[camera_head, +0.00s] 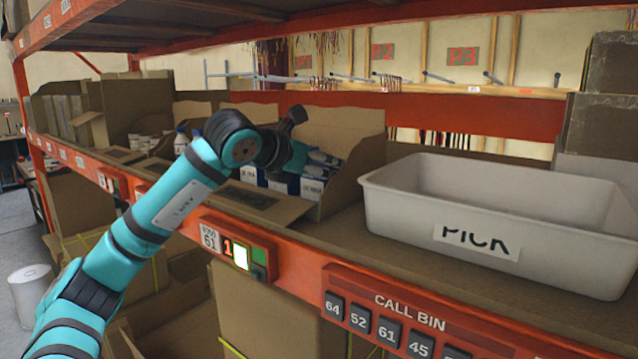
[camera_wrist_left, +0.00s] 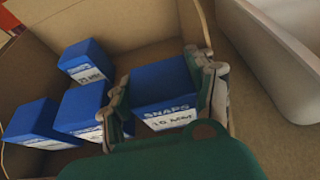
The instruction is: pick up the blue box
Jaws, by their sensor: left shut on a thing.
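My left gripper (camera_head: 308,160) reaches down into an open cardboard box on the shelf. In the left wrist view, its two fingers (camera_wrist_left: 164,100) are shut on the sides of a blue box (camera_wrist_left: 160,82). I cannot tell whether the held box still touches the carton floor. My right gripper is not in view.
The cardboard carton (camera_head: 345,135) has high walls at its back and right. A white bin (camera_head: 400,205) marked "PICK" stands to its right and looks empty. An orange shelf beam (camera_head: 290,265) runs along the front, and another shelf is overhead.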

